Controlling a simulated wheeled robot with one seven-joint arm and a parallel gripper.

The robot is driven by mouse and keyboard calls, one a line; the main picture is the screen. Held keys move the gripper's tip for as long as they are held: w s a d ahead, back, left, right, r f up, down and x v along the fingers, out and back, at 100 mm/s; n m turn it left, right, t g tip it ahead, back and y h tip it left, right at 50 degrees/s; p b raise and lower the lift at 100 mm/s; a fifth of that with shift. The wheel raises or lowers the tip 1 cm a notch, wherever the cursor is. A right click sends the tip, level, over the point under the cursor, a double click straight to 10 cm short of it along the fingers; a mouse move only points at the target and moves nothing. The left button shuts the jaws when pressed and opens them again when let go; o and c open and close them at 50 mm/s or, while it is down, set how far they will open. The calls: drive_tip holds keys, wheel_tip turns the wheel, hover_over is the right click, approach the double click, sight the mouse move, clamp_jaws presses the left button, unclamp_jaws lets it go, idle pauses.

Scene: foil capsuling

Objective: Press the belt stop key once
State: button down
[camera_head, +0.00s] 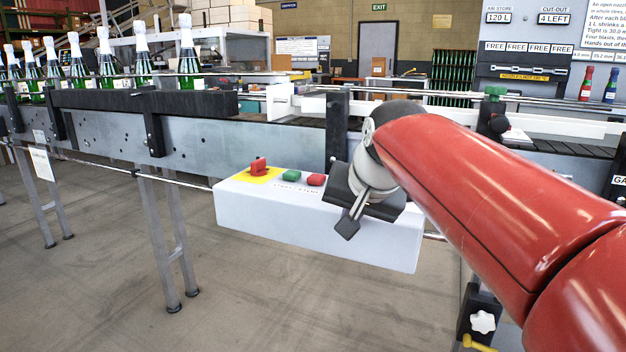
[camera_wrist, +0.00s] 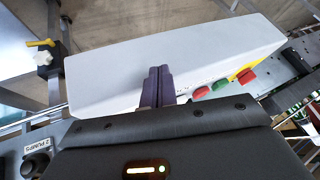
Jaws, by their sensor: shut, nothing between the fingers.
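A white control box (camera_head: 310,225) is fixed at the front of the conveyor. On its top are a red switch on a yellow plate (camera_head: 259,168), a green key (camera_head: 291,176) and a red key (camera_head: 315,180), with small print beside the keys that I cannot read clearly. My gripper (camera_head: 347,228) is shut and empty at the box, to the right of the red key in the head view. In the wrist view my gripper (camera_wrist: 159,70) is over the box (camera_wrist: 110,80), with the red key (camera_wrist: 201,92) and green key (camera_wrist: 222,80) to its right, apart from it. My gripper hides part of the box top.
Green bottles with white tops (camera_head: 108,60) stand in a row on the conveyor at the left. A dark post (camera_head: 337,125) and guide rails are just behind the box. The floor (camera_head: 110,270) in front is clear. A yellow-handled fitting (camera_wrist: 42,50) shows in the wrist view.

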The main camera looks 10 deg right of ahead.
drive_tip(key=m+p, duration=0.1)
drive_tip(key=m, duration=0.1)
approach(317, 178)
drive_tip(key=shift+t, duration=0.4)
drive_tip(key=s, duration=0.1)
drive_tip(key=s+d+f, duration=0.1)
drive_tip(key=s, duration=0.1)
drive_tip(key=shift+s+d+f, duration=0.15)
drive_tip(key=shift+s+d, duration=0.1)
drive_tip(key=shift+s, duration=0.05)
drive_tip(key=w+a+r+m+t+p, duration=0.1)
drive_tip(key=w+a+r+m+p, duration=0.1)
drive_tip(key=w+r, duration=0.4)
drive_tip(key=w, duration=0.3)
drive_tip(key=shift+w+r+h, duration=0.15)
drive_tip(key=shift+w+h, duration=0.15)
wheel_tip(317, 178, down, 9)
drive_tip(key=b, duration=0.8)
drive_tip(key=shift+r, duration=0.1)
drive_tip(key=shift+f+b, duration=0.35)
drive_tip(key=shift+f, duration=0.1)
drive_tip(key=shift+f+b, duration=0.4)
drive_tip(key=shift+f, duration=0.2)
idle(0.5)
drive_tip(key=shift+r, duration=0.1)
drive_tip(key=shift+r+p, duration=0.95)
drive_tip(key=shift+p, duration=0.15)
